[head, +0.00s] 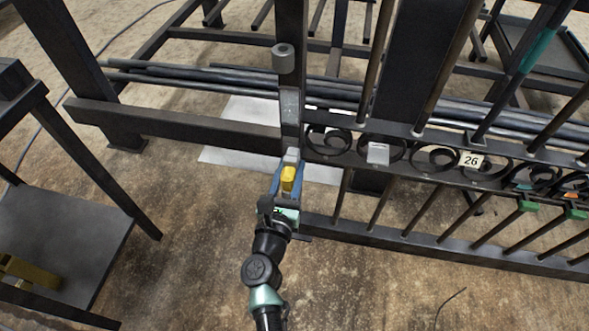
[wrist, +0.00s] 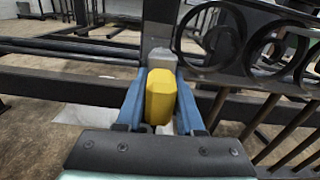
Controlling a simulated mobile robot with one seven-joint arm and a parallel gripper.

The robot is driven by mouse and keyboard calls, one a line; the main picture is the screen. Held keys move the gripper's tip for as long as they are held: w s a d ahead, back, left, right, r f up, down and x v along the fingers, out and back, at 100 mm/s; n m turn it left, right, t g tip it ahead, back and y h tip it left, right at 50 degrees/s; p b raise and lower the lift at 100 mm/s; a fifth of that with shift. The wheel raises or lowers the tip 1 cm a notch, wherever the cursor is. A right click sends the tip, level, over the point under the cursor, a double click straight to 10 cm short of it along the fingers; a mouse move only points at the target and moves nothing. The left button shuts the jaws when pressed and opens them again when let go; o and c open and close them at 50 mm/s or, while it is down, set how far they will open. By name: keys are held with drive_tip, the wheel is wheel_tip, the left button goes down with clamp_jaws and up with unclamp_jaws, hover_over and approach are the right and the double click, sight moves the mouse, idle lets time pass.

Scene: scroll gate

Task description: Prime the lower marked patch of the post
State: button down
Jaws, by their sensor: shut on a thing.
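The dark post (head: 289,70) stands upright at the centre of the head view, at the left end of the scroll gate. A pale grey patch (head: 290,104) shows on its face. My gripper (head: 289,168) is in front of the post, below that patch, its blue fingers shut on a yellow tool (head: 289,179). The tool has a grey head (head: 292,156) pointing at the post; it also shows in the wrist view (wrist: 160,58). I cannot tell whether the head touches the post. Any patch behind the head is hidden.
Scrollwork with a "26" tag (head: 471,160) and gate bars run to the right. A dark rail (head: 180,127) joins the post from the left. Pale sheets (head: 235,165) lie on the floor behind. A dark bench (head: 70,250) stands at left. The front floor is mostly open.

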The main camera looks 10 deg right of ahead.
sight(291, 184)
drive_tip(key=shift+s+d+r+p, duration=0.25)
drive_tip(key=shift+d+r+p, duration=0.2)
drive_tip(key=shift+r, duration=0.2)
idle(0.7)
drive_tip(key=shift+p+v, duration=0.55)
drive_tip(key=shift+v, duration=2.5)
drive_tip(key=shift+v, duration=1.45)
